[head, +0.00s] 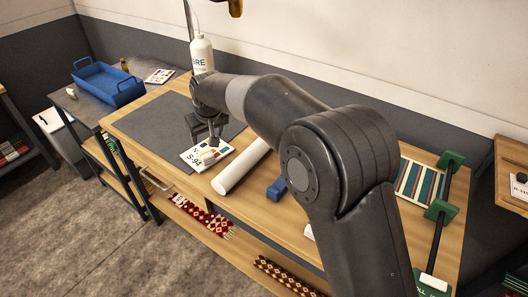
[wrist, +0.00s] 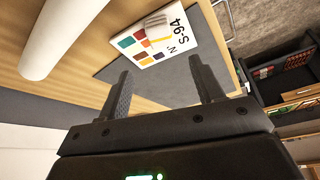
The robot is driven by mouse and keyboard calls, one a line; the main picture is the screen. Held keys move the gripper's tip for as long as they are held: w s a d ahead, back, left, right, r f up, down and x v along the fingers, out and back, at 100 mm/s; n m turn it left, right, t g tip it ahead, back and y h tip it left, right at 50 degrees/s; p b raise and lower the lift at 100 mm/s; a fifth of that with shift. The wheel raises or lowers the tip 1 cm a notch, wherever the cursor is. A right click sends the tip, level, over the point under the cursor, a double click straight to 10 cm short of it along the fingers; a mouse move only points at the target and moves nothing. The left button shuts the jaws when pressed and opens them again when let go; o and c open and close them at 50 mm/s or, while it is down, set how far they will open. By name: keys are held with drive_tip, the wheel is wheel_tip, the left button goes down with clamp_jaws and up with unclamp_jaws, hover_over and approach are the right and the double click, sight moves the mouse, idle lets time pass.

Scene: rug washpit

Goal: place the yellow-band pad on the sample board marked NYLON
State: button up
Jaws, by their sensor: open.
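A white sample board (head: 189,157) lies at the near edge of the grey mat on the wooden bench. It also shows in the wrist view (wrist: 183,46), with coloured swatches, an "N" and "S-94"; the rest of its name is not readable. A small pale pad with a yellow-orange band (wrist: 157,22) appears to lie on this board; it is small and pale in the head view (head: 208,155). My gripper (head: 213,139) is above the board, pointing down. In the wrist view my gripper (wrist: 160,72) has its fingers wide apart with nothing between them.
A white roll (head: 240,166) lies close right of the board, with a blue block (head: 276,189) beyond it. A white bottle (head: 202,53) stands behind my wrist. A blue tray (head: 112,86) is at the back left. The grey mat (head: 150,126) is mostly clear.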

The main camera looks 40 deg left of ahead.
drive_tip(key=w+d+r+m+t, duration=0.1)
drive_tip(key=w+d+r, duration=0.25)
drive_tip(key=d, duration=0.55)
drive_tip(key=w+d+r+m+h, duration=0.1)
drive_tip(key=w+d+r+m, duration=0.15)
drive_tip(key=d+r, duration=0.45)
drive_tip(key=w+d+r+m+t, duration=0.15)
drive_tip(key=w+d, duration=0.25)
drive_tip(key=d, duration=0.6)
drive_tip(key=s+d+r+m+h, duration=0.1)
drive_tip(key=d+r, duration=0.1)
drive_tip(key=d, duration=0.8)
drive_tip(key=s+d+r+m, duration=0.1)
drive_tip(key=d+r, duration=0.1)
drive_tip(key=d, duration=0.7)
drive_tip(key=s+d+f+m+h, duration=0.1)
drive_tip(key=s+d+f+m, duration=0.2)
drive_tip(key=s+d, duration=0.5)
drive_tip(key=s+d+f+m+t+h, duration=0.1)
drive_tip(key=s+d+f+m, duration=0.1)
drive_tip(key=s+d, duration=0.7)
drive_tip(key=d+m, duration=0.1)
drive_tip(key=d, duration=0.4)
drive_tip(key=shift+f+m, duration=0.3)
drive_tip(key=shift+f, duration=0.1)
